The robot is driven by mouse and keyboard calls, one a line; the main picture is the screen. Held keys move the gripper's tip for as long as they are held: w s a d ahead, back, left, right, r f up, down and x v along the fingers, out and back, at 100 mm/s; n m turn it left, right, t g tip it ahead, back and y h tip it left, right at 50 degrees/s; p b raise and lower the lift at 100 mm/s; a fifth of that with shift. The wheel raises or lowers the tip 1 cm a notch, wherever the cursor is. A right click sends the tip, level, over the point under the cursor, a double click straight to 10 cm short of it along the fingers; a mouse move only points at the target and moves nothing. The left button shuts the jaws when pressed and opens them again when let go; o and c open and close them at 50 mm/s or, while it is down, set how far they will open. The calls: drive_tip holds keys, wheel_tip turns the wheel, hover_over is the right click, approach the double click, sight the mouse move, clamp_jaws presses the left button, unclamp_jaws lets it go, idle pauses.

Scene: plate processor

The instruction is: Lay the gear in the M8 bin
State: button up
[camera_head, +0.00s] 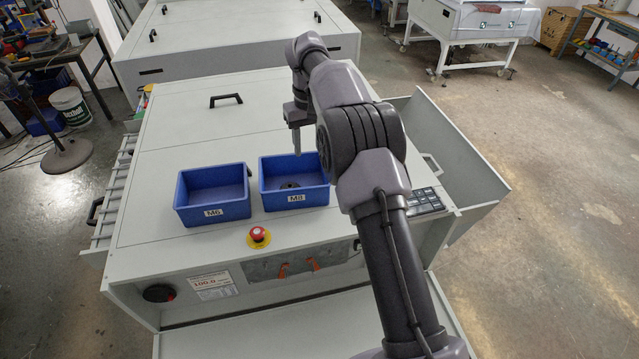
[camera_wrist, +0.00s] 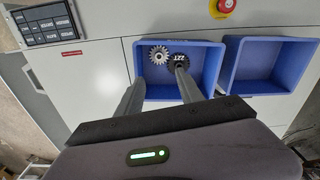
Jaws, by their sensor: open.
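The M8 bin (camera_head: 310,201) is a blue open box on the machine top; it also shows in the wrist view (camera_wrist: 205,92). In the wrist view a silver toothed gear (camera_wrist: 158,54) lies in this bin. Beside it is a dark round part with pale markings (camera_wrist: 179,58), partly covered by a fingertip. In the head view a dark round part (camera_head: 290,185) shows on the bin floor. My gripper (camera_head: 297,152) is above the M8 bin, pointing down. Its fingers (camera_wrist: 161,75) are apart, with nothing held between them.
The blue M6 bin (camera_head: 213,213) stands left of the M8 bin and looks empty. A red emergency button (camera_head: 258,234) sits in front, and a black keypad (camera_head: 425,202) lies to the right.

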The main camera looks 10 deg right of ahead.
drive_tip(key=s+a+r+m+t, duration=0.1)
drive_tip(key=s+r, duration=0.6)
drive_tip(key=r, duration=0.5)
drive_tip(key=s+a+r+m+t+y, duration=0.1)
drive_tip(key=s+r, duration=0.3)
drive_tip(key=s, duration=0.3)
drive_tip(key=s+a+r+m+t, duration=0.1)
drive_tip(key=s+r, duration=0.3)
drive_tip(key=s, duration=0.3)
drive_tip(key=s+f+m+t, duration=0.1)
drive_tip(key=s+f, duration=0.2)
drive_tip(key=s, duration=0.7)
drive_tip(key=s+a+f+m+t+y, duration=0.1)
drive_tip(key=s+f+m, duration=0.1)
drive_tip(key=s, duration=0.7)
drive_tip(key=shift+s+f+t, duration=0.3)
drive_tip(key=shift+s+f, duration=0.05)
drive_tip(key=shift+f, duration=0.3)
drive_tip(key=shift+s, duration=0.15)
